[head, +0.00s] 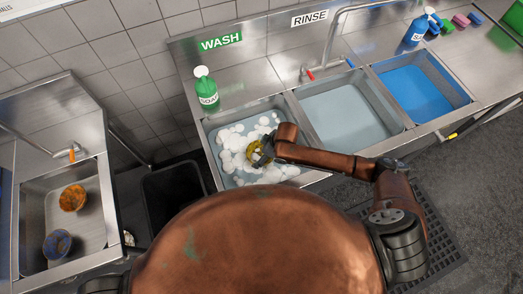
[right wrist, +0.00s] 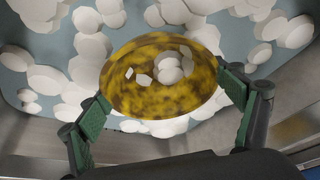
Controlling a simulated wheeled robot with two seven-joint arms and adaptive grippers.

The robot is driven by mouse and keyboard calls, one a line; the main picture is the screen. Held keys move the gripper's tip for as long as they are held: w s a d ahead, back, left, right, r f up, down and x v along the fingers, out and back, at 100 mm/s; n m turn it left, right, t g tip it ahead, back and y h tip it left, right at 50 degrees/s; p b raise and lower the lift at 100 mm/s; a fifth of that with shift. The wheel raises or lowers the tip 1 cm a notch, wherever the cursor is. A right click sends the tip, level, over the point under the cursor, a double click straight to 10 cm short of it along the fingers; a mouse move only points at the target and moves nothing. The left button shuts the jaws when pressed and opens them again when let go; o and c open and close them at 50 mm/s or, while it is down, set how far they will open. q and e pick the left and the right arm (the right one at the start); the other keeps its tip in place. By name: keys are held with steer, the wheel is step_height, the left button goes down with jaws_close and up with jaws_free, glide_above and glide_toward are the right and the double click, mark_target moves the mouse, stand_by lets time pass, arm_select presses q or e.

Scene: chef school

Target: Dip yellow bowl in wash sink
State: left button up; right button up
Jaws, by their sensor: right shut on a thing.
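The yellow bowl (right wrist: 160,95), speckled with brown, is between the two fingers of my right gripper (right wrist: 172,112) in the right wrist view. The gripper is shut on it, with a finger at each side of the bowl. In the head view the yellow bowl (head: 255,152) shows partly behind my right gripper (head: 262,158), inside the wash sink (head: 209,150). White foam lumps surround the bowl, and a few pale pieces show within its outline. I cannot tell how deep the bowl sits in the water. My left gripper is not in view.
A green soap bottle (head: 206,90) stands behind the wash sink. The rinse sink (head: 346,115) and a blue-water sink (head: 414,92) lie to the right. At left, another sink (head: 33,205) holds an orange bowl (head: 73,198) and a blue bowl (head: 57,244). A dark bin (head: 172,190) stands between.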

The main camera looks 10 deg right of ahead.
steer(key=shift+f+b, duration=2)
steer(key=shift+f, duration=2.9)
steer(key=shift+f, duration=0.25)
steer(key=shift+f, duration=0.4)
steer(key=shift+a+r, duration=0.1)
steer(key=shift+a, duration=0.05)
steer(key=shift+s+a, duration=0.15)
steer(key=shift+a, duration=0.35)
steer(key=shift+d, duration=0.1)
steer(key=shift+d+p, duration=0.55)
